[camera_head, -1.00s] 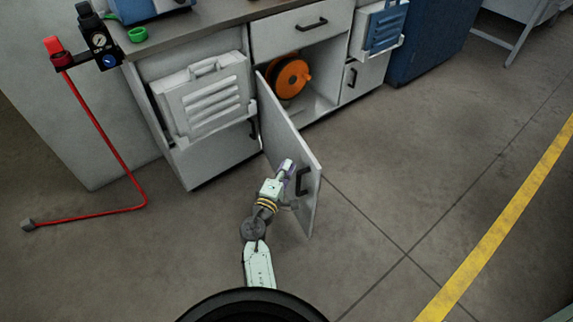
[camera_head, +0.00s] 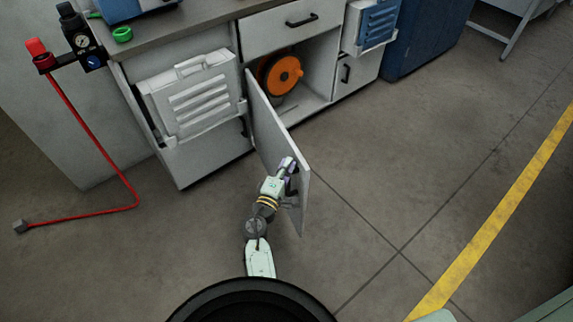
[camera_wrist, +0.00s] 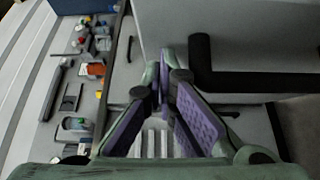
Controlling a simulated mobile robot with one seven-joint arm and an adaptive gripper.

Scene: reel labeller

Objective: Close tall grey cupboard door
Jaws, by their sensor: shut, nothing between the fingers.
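The grey cupboard door (camera_head: 270,135) stands wide open, swung out from its left-hand hinge toward me. Its outer face, with a black bar handle (camera_head: 294,183), is on my side. My gripper (camera_head: 287,164) is shut and empty at this outer face, close to the handle near the door's free edge. In the wrist view, the closed purple-padded fingertips (camera_wrist: 165,68) are just left of the black handle (camera_wrist: 202,65), with the pale door face (camera_wrist: 260,25) behind. I cannot tell whether they touch the door.
The open compartment holds an orange reel (camera_head: 280,74). A white louvred box (camera_head: 196,100) hangs on the cabinet front to the left. A red hose (camera_head: 95,140) runs down to the floor. Floor to the right is clear, with a yellow line (camera_head: 500,215). Small items (camera_wrist: 85,75) show in the wrist view.

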